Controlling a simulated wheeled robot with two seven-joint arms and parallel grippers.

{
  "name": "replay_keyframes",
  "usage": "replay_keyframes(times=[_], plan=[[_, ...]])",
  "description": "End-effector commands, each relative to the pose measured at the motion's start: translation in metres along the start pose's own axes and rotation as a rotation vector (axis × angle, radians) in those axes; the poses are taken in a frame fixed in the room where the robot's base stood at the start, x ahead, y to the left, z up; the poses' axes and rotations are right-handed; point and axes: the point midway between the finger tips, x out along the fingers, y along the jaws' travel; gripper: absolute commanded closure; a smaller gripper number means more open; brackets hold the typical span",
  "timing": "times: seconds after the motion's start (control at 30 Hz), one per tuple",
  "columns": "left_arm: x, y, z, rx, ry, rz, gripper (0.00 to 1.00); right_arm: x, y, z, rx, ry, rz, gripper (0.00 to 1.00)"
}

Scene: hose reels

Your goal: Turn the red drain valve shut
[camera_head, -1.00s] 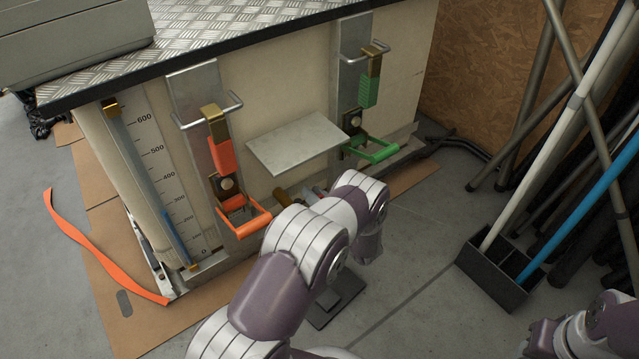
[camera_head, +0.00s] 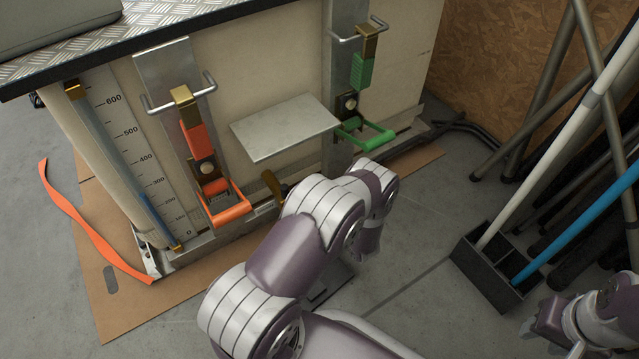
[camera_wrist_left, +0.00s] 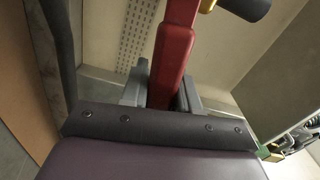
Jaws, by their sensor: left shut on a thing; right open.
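The red drain valve's handle (camera_wrist_left: 172,55) shows in the left wrist view as a red bar running up from between the fingers. My left gripper (camera_wrist_left: 160,92) is shut on it, with a grey finger on each side. In the head view my left arm hides the valve and most of that gripper, low at the front of the cream tank (camera_head: 270,95). My right gripper (camera_head: 541,326) is at the lower right of the head view, open and empty, away from the tank.
An orange-handled latch (camera_head: 222,207) and a green-handled latch (camera_head: 366,136) are on the tank front, with a grey plate (camera_head: 285,127) between them. A black rack (camera_head: 490,265) with poles stands at right. An orange strap (camera_head: 85,230) lies at left.

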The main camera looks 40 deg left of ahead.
Motion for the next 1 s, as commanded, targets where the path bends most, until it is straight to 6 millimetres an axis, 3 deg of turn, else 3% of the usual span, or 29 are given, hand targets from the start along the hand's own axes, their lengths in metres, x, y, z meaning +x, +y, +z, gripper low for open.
replay_keyframes(times=[0.4, 0.93, 0.97, 1.0], plan=[[-0.001, 0.016, 0.005, 0.163, 0.002, 0.003, 1.0, 0.012, 0.0, 0.001, 0.0, 0.0, 0.0, 0.57], [-0.001, 0.017, 0.006, 0.183, 0.001, 0.003, 1.0, 0.013, 0.0, 0.002, 0.0, 0.0, 0.0, 0.57], [-0.001, 0.017, 0.006, 0.183, 0.002, 0.003, 0.6, 0.013, 0.0, 0.002, 0.0, 0.0, 0.0, 0.57], [-0.001, 0.017, 0.006, 0.183, 0.001, 0.003, 0.49, 0.013, 0.0, 0.002, 0.0, 0.0, 0.0, 0.57]])
